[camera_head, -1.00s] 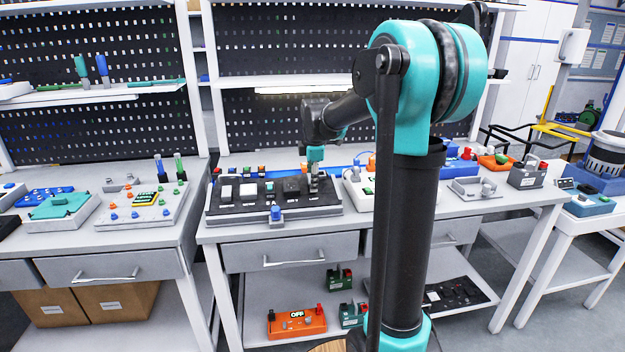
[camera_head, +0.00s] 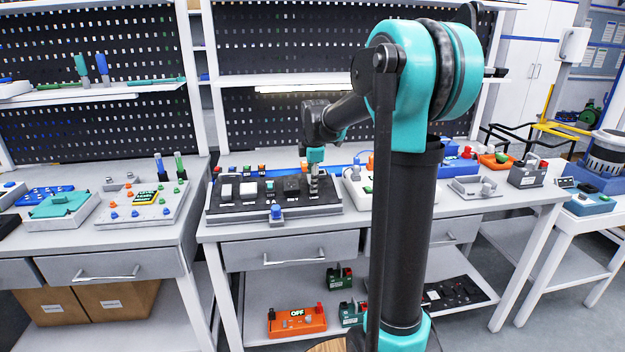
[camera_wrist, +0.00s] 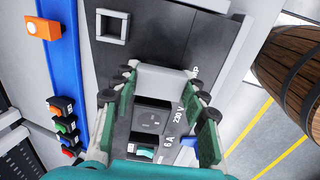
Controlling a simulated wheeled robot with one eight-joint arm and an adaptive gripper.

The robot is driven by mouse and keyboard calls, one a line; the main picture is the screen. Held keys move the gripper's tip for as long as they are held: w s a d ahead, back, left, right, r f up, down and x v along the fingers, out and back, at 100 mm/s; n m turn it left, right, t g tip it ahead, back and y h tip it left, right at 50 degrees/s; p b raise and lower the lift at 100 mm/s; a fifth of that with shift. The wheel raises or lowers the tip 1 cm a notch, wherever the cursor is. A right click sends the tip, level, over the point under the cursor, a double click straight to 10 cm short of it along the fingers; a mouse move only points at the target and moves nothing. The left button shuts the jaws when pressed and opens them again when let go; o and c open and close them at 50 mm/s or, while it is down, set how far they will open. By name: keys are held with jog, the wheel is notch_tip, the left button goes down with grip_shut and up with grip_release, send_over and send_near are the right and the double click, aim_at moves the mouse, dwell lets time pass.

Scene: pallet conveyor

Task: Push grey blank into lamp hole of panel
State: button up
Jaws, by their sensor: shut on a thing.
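The grey blank (camera_wrist: 167,80) is held between the two green fingers of my gripper (camera_wrist: 160,102) in the wrist view. The dark panel (camera_wrist: 178,30) lies below it, with a socket (camera_wrist: 150,120) and a green-lit switch (camera_wrist: 145,153) near the fingers. The blank covers part of the panel, so the lamp hole and any contact with it are hidden. A square light-rimmed opening (camera_wrist: 112,26) shows farther along the panel. In the head view my gripper (camera_head: 314,182) points down at the right part of the panel (camera_head: 245,208); the blank is too small to make out there.
A blue rail (camera_wrist: 62,70) with several coloured buttons runs beside the panel. An orange box (camera_wrist: 43,26) sits near it. Other control boxes (camera_head: 142,205) stand on the left bench. A wooden barrel (camera_wrist: 292,70) shows at the right of the wrist view.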

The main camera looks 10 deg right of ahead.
jog(key=shift+w+f, duration=0.1)
jog(key=shift+f, duration=0.45)
jog(key=shift+r, duration=0.1)
jog(key=shift+v, duration=0.8)
jog(key=shift+x, duration=0.9)
dwell(0.7)
jog(key=shift+r, duration=0.1)
dwell(0.4)
jog(key=shift+v, duration=0.8)
jog(key=shift+x, duration=0.8)
jog(key=o, duration=1.2)
